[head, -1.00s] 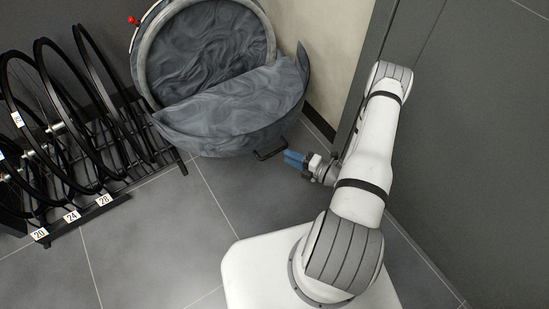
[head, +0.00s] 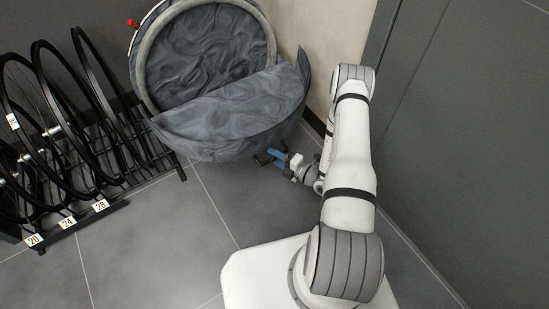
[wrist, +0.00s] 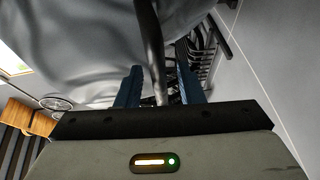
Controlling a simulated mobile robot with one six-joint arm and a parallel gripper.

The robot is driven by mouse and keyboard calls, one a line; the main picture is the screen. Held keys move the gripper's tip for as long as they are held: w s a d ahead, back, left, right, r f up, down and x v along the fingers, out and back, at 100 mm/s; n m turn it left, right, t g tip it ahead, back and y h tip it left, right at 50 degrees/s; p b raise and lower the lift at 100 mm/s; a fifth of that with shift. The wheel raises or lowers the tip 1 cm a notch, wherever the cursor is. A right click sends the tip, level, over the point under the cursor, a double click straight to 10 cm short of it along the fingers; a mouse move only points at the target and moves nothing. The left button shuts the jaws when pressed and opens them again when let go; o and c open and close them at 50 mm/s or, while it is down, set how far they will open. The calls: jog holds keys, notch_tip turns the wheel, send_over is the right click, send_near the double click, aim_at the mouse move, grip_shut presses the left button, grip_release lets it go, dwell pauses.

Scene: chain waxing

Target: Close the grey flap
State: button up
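The grey flap (head: 235,112) is a marbled half-round piece on the front of a round grey vessel (head: 205,55). It stands out from the opening, and the interior shows above it. A dark handle (head: 262,158) sits low on its front; it also shows in the wrist view (wrist: 151,40) as a dark bar. My gripper (head: 278,155) has blue fingers and is at the handle. In the wrist view my gripper (wrist: 158,85) has its fingers apart, with the bar between them and gaps at the sides. Fingertip contact is hard to tell.
A rack of black bicycle wheels (head: 75,120) with number labels stands at the left. A beige wall and a grey panel (head: 460,130) are close on the right. Tiled floor (head: 160,240) is clear in front. A red knob (head: 132,23) sits at the vessel's upper left.

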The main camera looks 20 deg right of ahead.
jog(key=shift+c, duration=0.3)
grip_shut()
